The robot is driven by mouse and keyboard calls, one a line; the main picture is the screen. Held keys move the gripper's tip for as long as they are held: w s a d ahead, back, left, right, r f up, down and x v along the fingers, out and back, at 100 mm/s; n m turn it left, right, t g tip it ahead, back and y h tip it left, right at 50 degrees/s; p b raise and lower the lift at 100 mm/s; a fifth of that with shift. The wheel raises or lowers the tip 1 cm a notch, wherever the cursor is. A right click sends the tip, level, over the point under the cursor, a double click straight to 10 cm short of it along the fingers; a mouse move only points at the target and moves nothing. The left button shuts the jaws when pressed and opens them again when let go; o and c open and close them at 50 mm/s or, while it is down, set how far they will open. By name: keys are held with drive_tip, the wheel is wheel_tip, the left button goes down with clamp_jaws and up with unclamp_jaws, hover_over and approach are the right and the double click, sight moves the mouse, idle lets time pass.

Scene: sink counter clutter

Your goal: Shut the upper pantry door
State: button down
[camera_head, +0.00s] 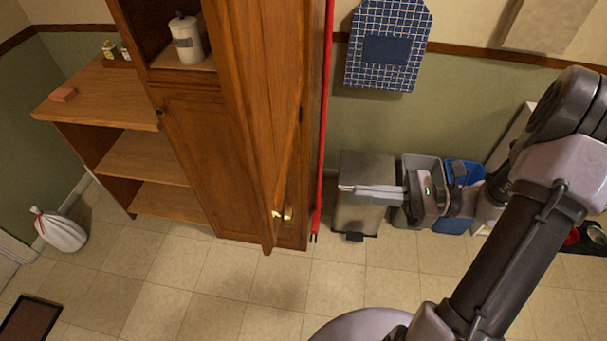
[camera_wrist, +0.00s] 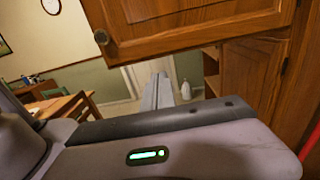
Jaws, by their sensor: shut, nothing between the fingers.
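The tall wooden pantry (camera_head: 195,140) stands left of centre in the head view. Its upper door (camera_head: 255,110) is swung open toward me, seen almost edge-on, with a brass knob (camera_head: 286,215) near its free edge. The upper compartment is exposed. My gripper (camera_head: 350,189) is shut and empty, to the right of the door and apart from it, pointing left. In the wrist view the door (camera_wrist: 190,25) fills the top, with its knob (camera_wrist: 101,37) at the left. My shut fingers (camera_wrist: 157,90) show below the door's lower edge.
A white canister (camera_head: 186,40) stands in the open compartment. A red pole (camera_head: 325,110) runs along the pantry's right side. A steel bin (camera_head: 352,215), grey bin (camera_head: 408,166) and blue bin (camera_head: 465,223) stand by the wall. The tiled floor (camera_head: 200,290) in front is mostly clear.

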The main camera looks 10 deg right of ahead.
drive_tip(key=b+x, duration=0.2)
drive_tip(key=x, duration=1.1)
